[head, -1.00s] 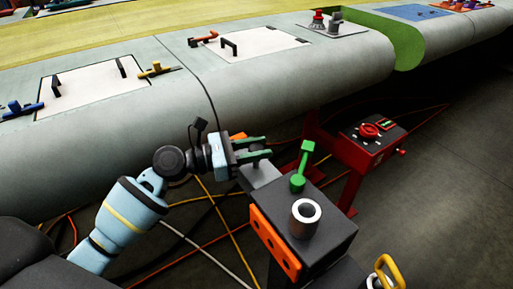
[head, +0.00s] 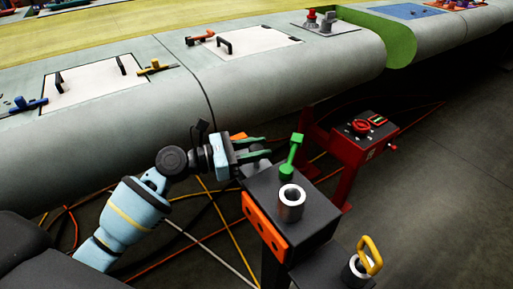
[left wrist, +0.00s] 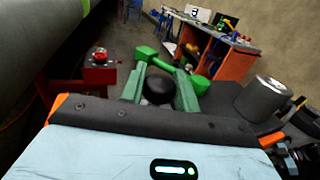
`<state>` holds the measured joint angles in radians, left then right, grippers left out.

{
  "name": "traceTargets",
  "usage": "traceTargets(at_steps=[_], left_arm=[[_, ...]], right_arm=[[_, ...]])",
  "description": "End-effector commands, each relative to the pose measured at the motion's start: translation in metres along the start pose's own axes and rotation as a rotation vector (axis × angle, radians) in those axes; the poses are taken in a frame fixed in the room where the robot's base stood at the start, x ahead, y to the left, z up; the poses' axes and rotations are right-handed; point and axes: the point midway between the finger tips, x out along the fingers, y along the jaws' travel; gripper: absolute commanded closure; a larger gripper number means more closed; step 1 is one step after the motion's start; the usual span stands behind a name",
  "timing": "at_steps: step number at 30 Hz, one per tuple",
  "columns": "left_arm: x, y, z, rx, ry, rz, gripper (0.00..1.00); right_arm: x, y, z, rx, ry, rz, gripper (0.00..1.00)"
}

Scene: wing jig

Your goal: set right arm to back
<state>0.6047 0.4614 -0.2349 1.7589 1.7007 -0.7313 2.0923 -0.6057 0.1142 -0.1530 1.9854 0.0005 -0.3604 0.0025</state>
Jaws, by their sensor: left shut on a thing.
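My left gripper (head: 262,152) reaches in from the left in the head view, beside the far left corner of a black box. In the left wrist view its two green fingers (left wrist: 160,90) stand either side of a dark round knob (left wrist: 158,89), and it is shut on this. The head view does not show the knob clearly. A green lever (head: 291,156) stands on the box, just right of the gripper; it also shows beyond the fingers in the left wrist view (left wrist: 196,86).
The black box (head: 318,208) carries a metal cylinder (head: 291,204) and an orange side plate (head: 264,226). A yellow handle (head: 370,254) is at the lower right. A red stand (head: 352,150) and the grey wing (head: 285,85) lie beyond. Cables cross the floor; floor at right is clear.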

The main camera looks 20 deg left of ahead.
Motion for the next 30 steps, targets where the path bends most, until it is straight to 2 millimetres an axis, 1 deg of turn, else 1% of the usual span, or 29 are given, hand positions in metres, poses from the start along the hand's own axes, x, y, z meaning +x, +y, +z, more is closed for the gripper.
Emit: traceTargets(at_steps=[1, 3, 4, 8, 9, 17, 20, 23, 30], left_arm=[[0.002, -0.005, -0.002, -0.005, 0.001, -0.015, 1.0], [0.002, -0.006, -0.002, -0.005, 0.001, -0.016, 1.0], [0.002, -0.006, -0.002, -0.005, 0.001, -0.016, 0.66], [0.002, -0.005, -0.002, -0.005, 0.001, -0.013, 0.49], [0.002, -0.005, -0.002, -0.005, 0.001, -0.012, 0.47], [0.0, -0.003, -0.001, -0.003, 0.001, -0.008, 0.47], [-0.006, -0.002, -0.002, -0.005, 0.002, -0.006, 0.47], [-0.019, -0.003, -0.004, -0.005, 0.004, -0.007, 0.47], [-0.057, -0.003, -0.004, -0.006, 0.005, -0.008, 0.47]], right_arm=[[0.0, 0.0, -0.001, 0.0, 0.001, 0.0, 0.67], [0.0, 0.0, -0.001, 0.0, 0.002, 0.0, 0.67], [0.0, 0.0, -0.001, 0.0, 0.003, 0.0, 0.67], [0.0, 0.0, -0.003, 0.0, 0.006, 0.0, 0.67], [0.0, 0.0, -0.003, 0.0, 0.006, 0.0, 0.67], [0.0, 0.0, -0.003, 0.0, 0.007, 0.0, 0.67], [0.001, 0.0, -0.002, 0.0, 0.004, 0.0, 0.67], [0.001, 0.0, 0.001, 0.001, -0.001, -0.001, 0.67], [0.003, -0.001, 0.01, 0.004, -0.016, -0.003, 0.67]])
